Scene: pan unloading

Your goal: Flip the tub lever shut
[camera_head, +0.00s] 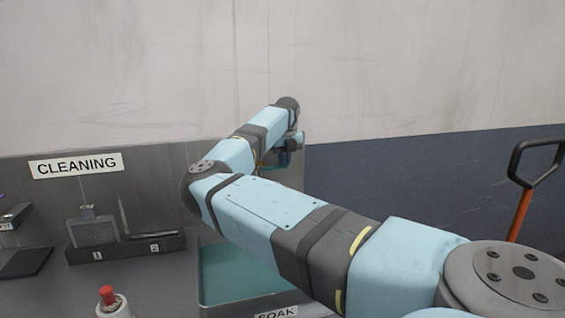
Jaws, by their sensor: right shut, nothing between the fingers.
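The tub (208,300) is a grey-rimmed basin with teal inside, at the bottom centre above a label reading SOAK. My right arm crosses in front of it and hides its right part. I cannot make out the tub lever; it may be behind my arm. My right gripper (284,160) is small and partly hidden by its own wrist. It is shut and empty, beyond the tub and near the back wall. My left gripper is not in view.
A rack (160,245) with slots marked 1 and 2 holds items left of the tub. A red-topped white container (112,306) stands in front. A dark device (22,262) is at far left. An orange-shafted handle (520,215) rises at right.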

